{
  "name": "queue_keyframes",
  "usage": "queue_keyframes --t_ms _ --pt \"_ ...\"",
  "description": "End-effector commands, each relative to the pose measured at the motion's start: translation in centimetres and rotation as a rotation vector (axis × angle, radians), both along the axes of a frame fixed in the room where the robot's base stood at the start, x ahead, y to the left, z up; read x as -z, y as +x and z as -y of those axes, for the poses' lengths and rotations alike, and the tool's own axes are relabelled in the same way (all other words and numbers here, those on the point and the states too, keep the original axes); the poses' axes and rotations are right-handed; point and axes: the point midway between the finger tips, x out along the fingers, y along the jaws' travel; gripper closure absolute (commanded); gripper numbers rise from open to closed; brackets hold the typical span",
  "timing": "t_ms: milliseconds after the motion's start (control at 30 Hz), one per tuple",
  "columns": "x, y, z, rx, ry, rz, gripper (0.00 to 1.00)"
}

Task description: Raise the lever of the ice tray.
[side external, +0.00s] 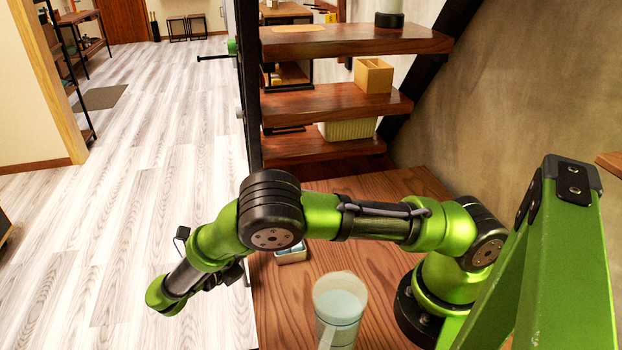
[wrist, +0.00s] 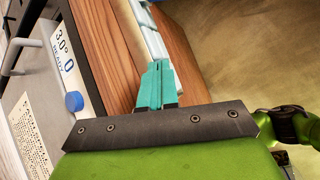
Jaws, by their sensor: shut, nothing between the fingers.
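The ice tray (side external: 291,254), pale blue and white, sits on the wooden surface, partly hidden behind my arm in the side external view. In the wrist view, a pale blue-white long object that looks like the ice tray (wrist: 149,38) lies just beyond my fingertips. I cannot pick out its lever clearly. My gripper (wrist: 157,68) has teal fingers that are shut together and empty, pointing towards the tray. Whether the fingertips touch it I cannot tell. In the side external view my fingers are hidden behind the arm.
A translucent pitcher (side external: 340,300) stands on the wooden surface (side external: 285,310) at the front. Wooden stair treads (side external: 335,103) rise behind, with a wooden box (side external: 374,75) on one. A white panel with a blue knob (wrist: 73,101) is at the left in the wrist view.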

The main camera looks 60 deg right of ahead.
Motion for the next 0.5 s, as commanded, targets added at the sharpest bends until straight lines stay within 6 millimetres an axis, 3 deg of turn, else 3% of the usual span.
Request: queue_keyframes --t_ms 100,200,367,500 --pt "-0.5 -1.2 -1.9 -0.141 -0.302 -0.073 1.0" --pt "-1.3 -1.8 -3.3 -0.21 -0.469 -0.089 1.0" --pt "-2.0 -2.2 -4.4 -0.252 -0.586 -0.09 1.0" --pt "-2.6 -2.1 -3.7 -0.255 -0.6 -0.091 1.0"
